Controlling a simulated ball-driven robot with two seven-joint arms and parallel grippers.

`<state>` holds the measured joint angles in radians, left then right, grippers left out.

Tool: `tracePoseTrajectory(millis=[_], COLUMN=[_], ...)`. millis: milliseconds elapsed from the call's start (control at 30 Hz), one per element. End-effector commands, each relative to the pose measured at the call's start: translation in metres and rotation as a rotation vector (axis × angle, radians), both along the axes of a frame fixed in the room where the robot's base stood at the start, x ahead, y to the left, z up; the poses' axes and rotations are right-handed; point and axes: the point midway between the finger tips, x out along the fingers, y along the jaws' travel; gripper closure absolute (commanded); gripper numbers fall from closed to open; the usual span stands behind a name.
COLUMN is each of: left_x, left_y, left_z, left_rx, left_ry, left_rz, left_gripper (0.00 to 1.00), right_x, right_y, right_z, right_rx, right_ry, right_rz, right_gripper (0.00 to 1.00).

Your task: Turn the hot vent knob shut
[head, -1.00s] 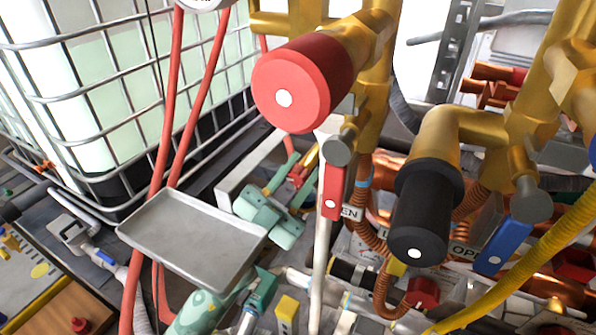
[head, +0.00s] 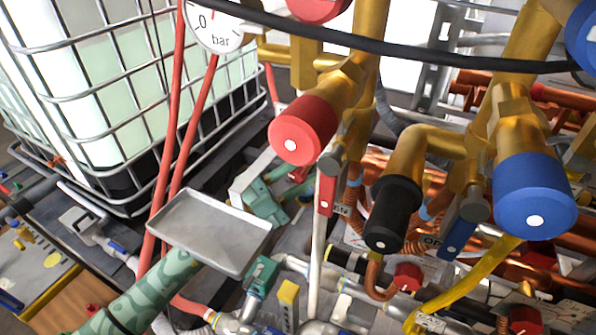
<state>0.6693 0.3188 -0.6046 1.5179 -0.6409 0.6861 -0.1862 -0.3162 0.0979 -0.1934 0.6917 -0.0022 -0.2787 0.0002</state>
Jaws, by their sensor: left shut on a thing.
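My left gripper (head: 287,184) is teal and reaches in from the lower left, behind the grey tray. It is shut on a small red knob (head: 299,173), partly hidden by the fingers and pipework; I take this to be the hot vent knob, though it shows small. A large red cap (head: 302,130) with a white dot sits on a brass valve just above and to the right of it. A red lever (head: 325,193) hangs below that cap, close to the right of the gripper. My right gripper is not in view.
A grey metal tray (head: 208,232) covers part of the left arm. A black cap (head: 391,213), a blue lever (head: 458,236) and a blue cap (head: 535,195) crowd the right. A caged white tank (head: 110,100) stands left; a gauge (head: 214,25) hangs above.

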Motion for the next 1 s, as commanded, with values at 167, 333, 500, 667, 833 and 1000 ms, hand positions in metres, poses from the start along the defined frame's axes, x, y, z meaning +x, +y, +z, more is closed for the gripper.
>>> tracePoseTrajectory(millis=[167,333,500,667,833,1000], left_x=[0.000,0.000,0.000,0.000,-0.001,-0.011], left_y=[0.000,0.000,0.000,0.000,0.001,0.019], left_z=[-0.002,-0.002,-0.001,-0.001,-0.001,-0.010], left_rx=[0.005,0.005,0.003,0.002,0.002,0.005], left_ry=[0.000,0.000,0.001,0.000,0.000,0.002], left_rz=[0.000,0.000,0.000,0.000,0.000,0.001], left_gripper=[0.94,0.94,0.63,0.63,0.63,0.63], right_x=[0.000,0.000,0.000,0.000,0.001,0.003], right_y=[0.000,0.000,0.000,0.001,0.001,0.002], right_z=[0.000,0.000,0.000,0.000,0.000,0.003], right_rx=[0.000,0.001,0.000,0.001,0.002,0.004], right_ry=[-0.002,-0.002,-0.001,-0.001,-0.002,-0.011], right_rz=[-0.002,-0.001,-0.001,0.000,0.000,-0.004], right_gripper=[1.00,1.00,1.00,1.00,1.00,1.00])
